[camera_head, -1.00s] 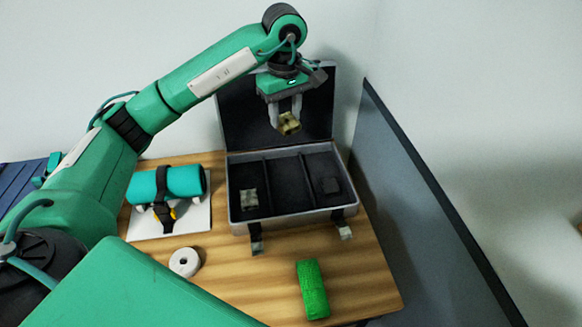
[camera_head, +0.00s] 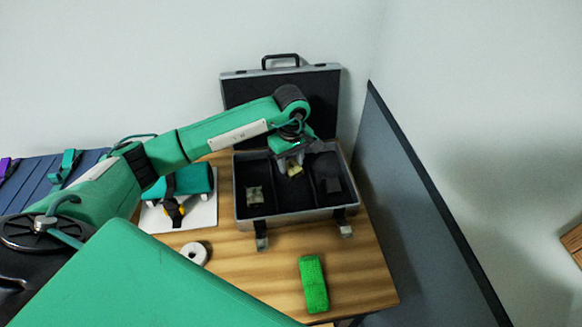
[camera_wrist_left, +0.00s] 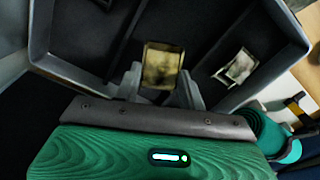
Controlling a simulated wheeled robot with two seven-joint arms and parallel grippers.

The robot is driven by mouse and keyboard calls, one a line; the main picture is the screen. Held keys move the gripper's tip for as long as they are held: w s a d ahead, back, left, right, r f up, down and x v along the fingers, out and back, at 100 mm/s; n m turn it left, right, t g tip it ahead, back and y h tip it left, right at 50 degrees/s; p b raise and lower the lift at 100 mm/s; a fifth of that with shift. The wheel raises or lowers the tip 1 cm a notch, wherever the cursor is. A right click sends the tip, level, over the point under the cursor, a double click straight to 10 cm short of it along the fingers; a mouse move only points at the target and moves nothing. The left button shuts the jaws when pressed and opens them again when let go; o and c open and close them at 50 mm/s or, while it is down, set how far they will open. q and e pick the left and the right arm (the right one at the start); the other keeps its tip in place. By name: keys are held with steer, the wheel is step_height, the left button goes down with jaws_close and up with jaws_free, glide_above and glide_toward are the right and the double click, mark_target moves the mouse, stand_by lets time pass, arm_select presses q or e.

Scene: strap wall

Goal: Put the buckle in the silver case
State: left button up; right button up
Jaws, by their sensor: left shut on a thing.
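The brass-coloured buckle (camera_head: 295,170) is held between the fingers of my left gripper (camera_head: 291,163). It also shows in the left wrist view (camera_wrist_left: 162,66), between the two grey fingertips. The open silver case (camera_head: 290,221) stands on the wooden table with its lid up at the back. The gripper points down and the buckle is over the middle compartment, at about rim level or inside; I cannot tell its exact height. My right gripper is not in view.
A teal roll (camera_head: 195,180) with a black strap lies on a white board (camera_head: 200,217) left of the case. A white ring (camera_head: 194,254) and a green block (camera_head: 313,284) lie in front. A grey partition (camera_head: 420,210) stands close on the right.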

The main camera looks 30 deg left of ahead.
mark_target(291, 165)
arm_select(q)
step_height(291, 165, down, 4)
steer(key=shift+r+p, duration=0.25)
steer(key=shift+p, duration=0.2)
steer(key=shift+f, duration=0.1)
steer(key=shift+f, duration=0.15)
steer(key=o, duration=1)
